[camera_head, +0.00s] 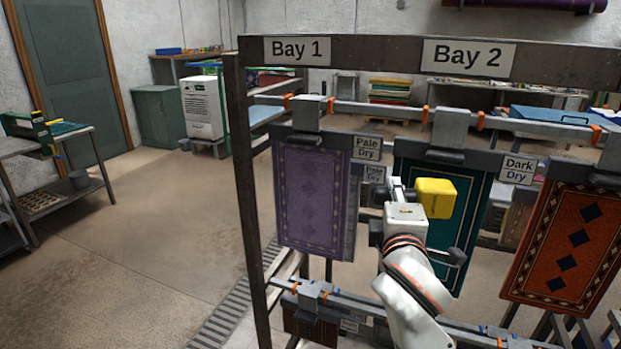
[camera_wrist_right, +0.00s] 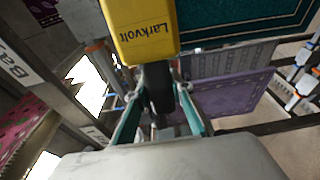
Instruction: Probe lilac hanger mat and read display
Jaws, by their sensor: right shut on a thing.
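The lilac mat (camera_head: 313,200) hangs flat and upright from a clamp under Bay 1 in the head view; it also shows in the wrist view (camera_wrist_right: 228,95). My right gripper (camera_wrist_right: 160,100) is shut on the dark handle of a yellow meter (camera_head: 436,197) marked "Larkvolt" (camera_wrist_right: 148,30). In the head view the meter is in front of the teal mat, right of the lilac mat and apart from it in the picture. The meter's display and probe tips cannot be made out. My left gripper is in neither view.
A teal mat (camera_head: 458,250) and an orange-red mat (camera_head: 566,245) hang to the right. Signs read "Pale Dry" (camera_head: 367,148) and "Dark Dry" (camera_head: 518,170). The rack's dark post (camera_head: 250,180) stands left of the lilac mat. Floor (camera_head: 150,240) further left is clear.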

